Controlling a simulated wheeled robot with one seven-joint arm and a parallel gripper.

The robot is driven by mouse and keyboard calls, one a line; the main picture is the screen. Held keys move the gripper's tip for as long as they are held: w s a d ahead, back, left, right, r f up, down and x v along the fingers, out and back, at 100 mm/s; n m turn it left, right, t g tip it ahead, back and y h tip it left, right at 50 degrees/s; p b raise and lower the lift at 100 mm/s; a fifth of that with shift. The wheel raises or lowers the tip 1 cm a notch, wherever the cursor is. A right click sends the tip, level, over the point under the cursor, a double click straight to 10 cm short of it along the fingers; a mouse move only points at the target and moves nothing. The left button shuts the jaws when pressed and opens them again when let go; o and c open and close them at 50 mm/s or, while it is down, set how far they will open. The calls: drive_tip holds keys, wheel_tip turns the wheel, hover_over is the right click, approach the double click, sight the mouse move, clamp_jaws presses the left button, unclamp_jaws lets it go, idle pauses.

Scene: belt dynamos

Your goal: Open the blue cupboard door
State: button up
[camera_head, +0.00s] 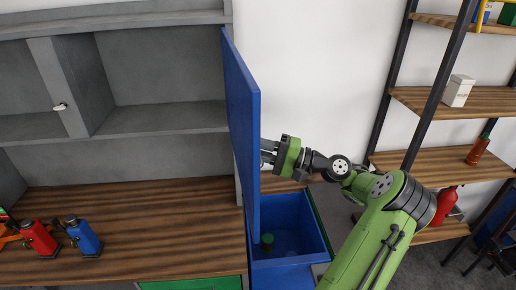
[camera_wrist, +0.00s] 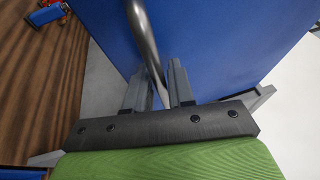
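The blue cupboard door (camera_head: 241,120) stands swung far out from the grey cupboard (camera_head: 160,75), roughly edge-on in the head view. The cupboard's inside shows to its left. My gripper (camera_head: 268,152) is at the door's right-hand, outer face, at about mid-height; its fingertips are partly hard to see there. In the wrist view the blue door (camera_wrist: 230,45) fills much of the top. A curved metal handle (camera_wrist: 146,40) runs down between the two fingers of my gripper (camera_wrist: 160,75), which are close on both sides of it.
Red (camera_head: 38,238) and blue (camera_head: 84,237) bottles stand on the wooden worktop (camera_head: 150,225) at left. A blue bin (camera_head: 290,225) with a green item inside is below the door. A shelf rack (camera_head: 440,160) stands at right. Bare wall lies between.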

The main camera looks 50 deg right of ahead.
drive_tip(key=v, duration=1.5)
drive_tip(key=shift+s+d, duration=0.2)
drive_tip(key=shift+s, duration=0.15)
